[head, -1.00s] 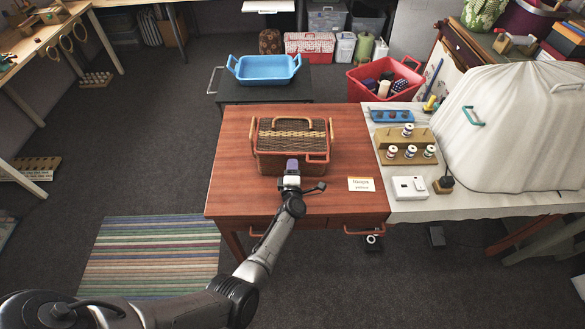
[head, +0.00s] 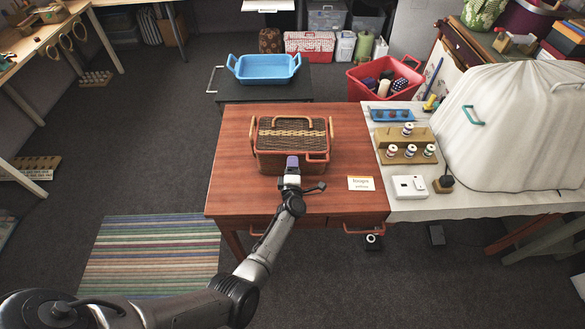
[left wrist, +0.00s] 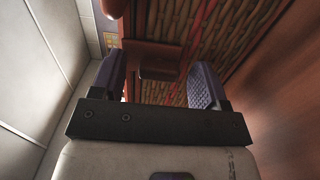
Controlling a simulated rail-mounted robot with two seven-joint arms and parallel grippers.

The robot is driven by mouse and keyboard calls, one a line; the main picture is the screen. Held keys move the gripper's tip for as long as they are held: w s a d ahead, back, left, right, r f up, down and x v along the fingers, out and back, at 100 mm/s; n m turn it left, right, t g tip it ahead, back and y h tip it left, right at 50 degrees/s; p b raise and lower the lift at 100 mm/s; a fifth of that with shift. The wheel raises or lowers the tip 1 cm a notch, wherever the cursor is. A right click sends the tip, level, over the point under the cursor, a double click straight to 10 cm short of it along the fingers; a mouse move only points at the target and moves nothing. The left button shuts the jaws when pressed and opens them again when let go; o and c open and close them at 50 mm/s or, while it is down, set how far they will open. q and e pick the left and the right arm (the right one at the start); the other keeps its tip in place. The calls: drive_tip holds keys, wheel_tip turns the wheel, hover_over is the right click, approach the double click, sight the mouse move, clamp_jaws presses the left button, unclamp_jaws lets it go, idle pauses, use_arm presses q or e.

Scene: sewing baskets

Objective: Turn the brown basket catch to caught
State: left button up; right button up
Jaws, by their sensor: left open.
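The brown wicker basket (head: 276,161) stands on the reddish wooden table, its lid (head: 291,130) down and its carrying handle on top. My left gripper (head: 292,162) is at the basket's front side and covers part of that face, so the catch is hidden in the head view. In the left wrist view the open fingers (left wrist: 160,84) point at the basket's woven wall (left wrist: 170,20). A small brown block (left wrist: 158,62), which looks like the catch, shows between and beyond the fingertips, with no finger visibly closed on it. I cannot tell its turn. My right gripper is not in view.
A label card (head: 361,184) lies on the table right of my gripper. Spool stands (head: 408,150) and a white box (head: 408,187) sit on the cloth-covered table at right. A blue tray (head: 264,69) is behind. The wooden table (head: 233,150) is clear left of the basket.

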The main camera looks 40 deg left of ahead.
use_arm(q)
drive_tip(key=shift+s+d, duration=0.1)
drive_tip(key=p+v, duration=0.5)
drive_tip(key=v, duration=0.8)
drive_tip(key=shift+s+d+p, duration=0.2)
drive_tip(key=shift+p, duration=0.1)
